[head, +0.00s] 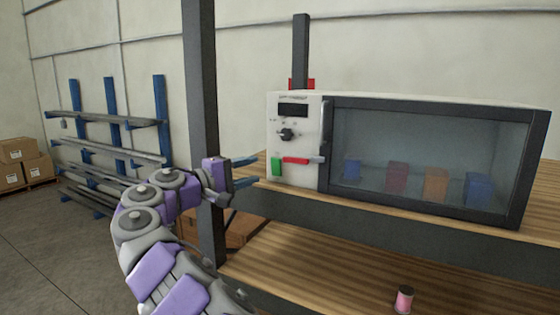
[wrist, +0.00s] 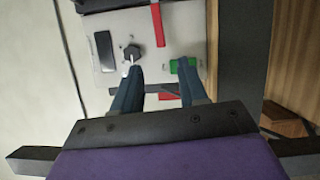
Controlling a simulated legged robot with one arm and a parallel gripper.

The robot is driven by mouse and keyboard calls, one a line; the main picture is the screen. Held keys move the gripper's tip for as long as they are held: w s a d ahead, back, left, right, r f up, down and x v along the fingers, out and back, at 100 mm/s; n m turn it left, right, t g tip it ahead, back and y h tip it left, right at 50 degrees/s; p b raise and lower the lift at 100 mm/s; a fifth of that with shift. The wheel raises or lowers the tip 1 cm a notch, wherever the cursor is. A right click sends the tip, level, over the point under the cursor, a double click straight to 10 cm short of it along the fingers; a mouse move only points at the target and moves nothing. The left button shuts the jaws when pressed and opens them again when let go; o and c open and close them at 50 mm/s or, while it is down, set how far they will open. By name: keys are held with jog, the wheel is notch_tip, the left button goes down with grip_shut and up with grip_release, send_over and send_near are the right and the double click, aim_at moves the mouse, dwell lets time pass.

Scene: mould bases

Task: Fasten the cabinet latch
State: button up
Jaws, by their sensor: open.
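The cabinet (head: 395,98) is a white box with a dark-framed glass door (head: 430,150) on its right. The door lies against the front; I cannot tell whether it is fully closed. The red latch lever (head: 297,160) lies about level on the white panel, its grey end by the door's left edge. In the wrist view the red lever (wrist: 156,20) is ahead, beyond the fingertips. My gripper (head: 254,171) is open and empty, left of the panel and apart from the lever. Its blue fingers also show in the wrist view (wrist: 160,70).
The panel carries a green block (head: 276,166), a black knob (head: 287,134) and a dark display (head: 293,110). Several coloured blocks stand behind the glass. A pink spool (head: 404,299) stands on the lower shelf. A dark upright post (head: 201,80) rises beside my arm.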

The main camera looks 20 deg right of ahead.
aim_at(287, 160)
jog(key=x, duration=0.9)
jog(key=s+p+x, duration=0.1)
jog(key=x, duration=0.3)
jog(key=shift+w+d+f, duration=0.1)
jog(key=shift+d+f, duration=0.1)
jog(key=shift+d, duration=0.2)
jog(key=shift+w, duration=0.15)
jog(key=shift+a, duration=0.2)
jog(key=shift+a+r, duration=0.15)
jog(key=shift+a, duration=0.4)
jog(key=shift+d, duration=1.1)
jog(key=shift+c, duration=1.1)
jog(key=shift+d, duration=0.25)
jog(key=shift+c, duration=2.2)
jog(key=shift+w+a, duration=0.1)
jog(key=shift+a, duration=0.25)
grip_shut()
